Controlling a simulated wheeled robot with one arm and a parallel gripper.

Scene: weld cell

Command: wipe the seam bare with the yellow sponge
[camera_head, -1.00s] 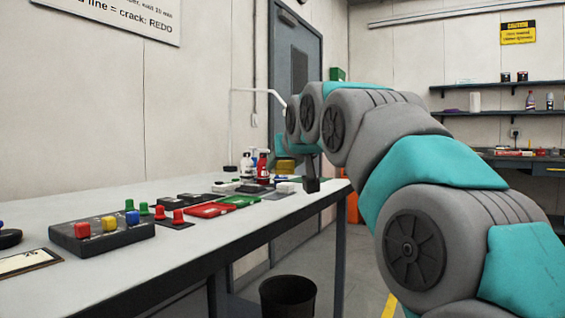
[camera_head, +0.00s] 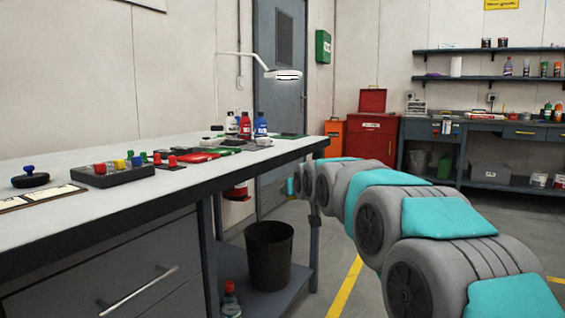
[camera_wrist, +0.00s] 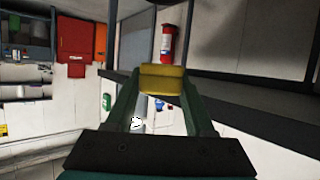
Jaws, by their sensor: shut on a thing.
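In the wrist view my gripper (camera_wrist: 162,96) is shut on the yellow sponge (camera_wrist: 162,77), which sits crosswise between the fingertips. In the head view my arm reaches forward low, to the right of the workbench (camera_head: 90,226). There my gripper end is small and mostly hidden behind the arm links, and the sponge cannot be made out. The sponge is held in the air, apart from the bench top. I cannot make out the seam in either view.
On the bench are a button box (camera_head: 112,174), red bottle (camera_head: 245,126), blue bottle (camera_head: 260,124) and a lamp (camera_head: 284,74). A black bin (camera_head: 269,255) stands below. A red cabinet (camera_head: 371,138) is at the back. A fire extinguisher (camera_wrist: 167,42) shows in the wrist view.

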